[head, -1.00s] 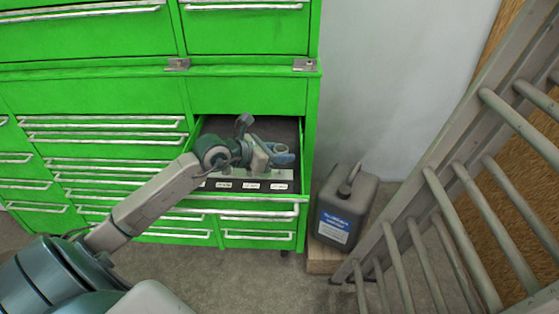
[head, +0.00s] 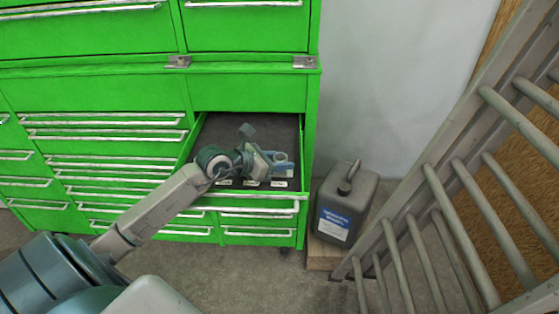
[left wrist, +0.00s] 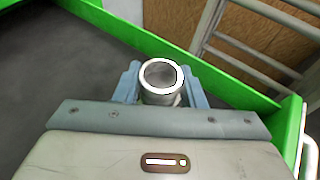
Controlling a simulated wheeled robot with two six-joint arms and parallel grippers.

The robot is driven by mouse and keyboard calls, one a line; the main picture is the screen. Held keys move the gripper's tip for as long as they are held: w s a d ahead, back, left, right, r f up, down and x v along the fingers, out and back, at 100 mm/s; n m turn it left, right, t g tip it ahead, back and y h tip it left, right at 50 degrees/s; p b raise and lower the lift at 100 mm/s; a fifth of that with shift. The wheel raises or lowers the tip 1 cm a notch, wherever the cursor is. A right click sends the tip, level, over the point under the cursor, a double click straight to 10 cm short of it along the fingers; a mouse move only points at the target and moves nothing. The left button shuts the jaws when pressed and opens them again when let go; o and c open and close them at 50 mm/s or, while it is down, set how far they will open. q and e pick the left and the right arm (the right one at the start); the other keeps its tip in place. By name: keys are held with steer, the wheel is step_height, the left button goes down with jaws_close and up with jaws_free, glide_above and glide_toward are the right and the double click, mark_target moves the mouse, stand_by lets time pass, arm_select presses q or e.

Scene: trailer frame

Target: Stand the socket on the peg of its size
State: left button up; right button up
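The socket (left wrist: 161,76) is a short metal ring with a bright rim and a dark bore. It stands upright between the two blue-grey fingers of my left gripper (left wrist: 160,84), which appear shut on its sides. In the head view my left gripper (head: 282,166) is over the front of the open drawer, with the socket (head: 281,157) at its tip. Small white labels (head: 279,184) line the drawer front, partly covered by the gripper. I cannot make out the pegs; the gripper hides that area. My right gripper is not in view.
The open drawer (head: 215,133) has a dark, bare floor behind the gripper and green side walls close to the right. The green cabinet (head: 90,95) rises behind. A grey jug (head: 343,205) and a ladder (head: 430,235) stand to the right.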

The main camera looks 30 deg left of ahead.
arm_select(q)
steer(key=o, duration=0.4)
steer(key=shift+s+f, duration=0.1)
steer(key=shift+f, duration=0.25)
